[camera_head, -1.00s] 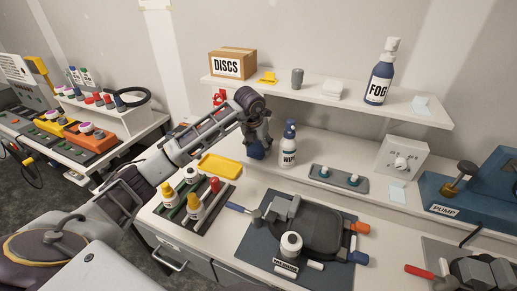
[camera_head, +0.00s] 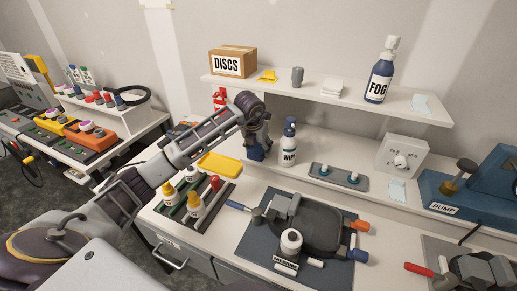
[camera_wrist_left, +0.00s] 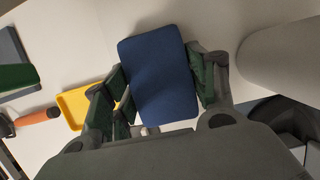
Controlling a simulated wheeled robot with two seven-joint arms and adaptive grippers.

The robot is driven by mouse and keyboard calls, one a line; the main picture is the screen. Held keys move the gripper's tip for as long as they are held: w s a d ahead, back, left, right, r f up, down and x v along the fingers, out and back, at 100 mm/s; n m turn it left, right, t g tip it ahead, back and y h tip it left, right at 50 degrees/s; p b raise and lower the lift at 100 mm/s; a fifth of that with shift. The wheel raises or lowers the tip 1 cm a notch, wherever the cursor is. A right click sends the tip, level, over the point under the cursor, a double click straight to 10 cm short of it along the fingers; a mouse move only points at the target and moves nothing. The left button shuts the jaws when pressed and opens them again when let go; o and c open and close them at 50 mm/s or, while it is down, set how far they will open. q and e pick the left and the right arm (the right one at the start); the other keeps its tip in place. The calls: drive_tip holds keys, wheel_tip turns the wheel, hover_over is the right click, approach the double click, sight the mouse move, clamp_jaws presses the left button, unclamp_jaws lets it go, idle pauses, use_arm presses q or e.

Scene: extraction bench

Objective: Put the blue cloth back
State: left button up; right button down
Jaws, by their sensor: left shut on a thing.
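The blue cloth (camera_wrist_left: 160,75) is a flat dark-blue pad with rounded corners, between the fingers of my left gripper (camera_wrist_left: 162,90) in the left wrist view. The gripper is shut on it. In the head view, the left gripper (camera_head: 256,140) points down over the back of the bench, left of the white WIPE bottle. A small part of the blue cloth (camera_head: 257,155) shows below its fingers. I cannot tell whether the cloth touches the bench. The yellow tray (camera_head: 220,165) lies in front and to the left of the gripper, and looks empty. My right gripper is not in view.
The WIPE bottle (camera_head: 289,145) stands close to the right of my left gripper. A shelf (camera_head: 335,93) with a DISCS box (camera_head: 233,62) and a FOG bottle (camera_head: 379,77) overhangs the back. A bottle rack (camera_head: 217,203) and a dark mat (camera_head: 255,250) fill the front.

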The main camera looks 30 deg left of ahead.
use_arm(q)
drive_tip(key=o, duration=0.7)
drive_tip(key=shift+s+f, duration=0.15)
drive_tip(key=shift+f, duration=0.35)
drive_tip(key=shift+o, duration=0.9)
drive_tip(key=shift+f, duration=0.1)
drive_tip(key=shift+r, duration=0.3)
drive_tip(key=shift+r+p, duration=0.35)
drive_tip(key=b+v, duration=0.1)
drive_tip(key=v, duration=1.1)
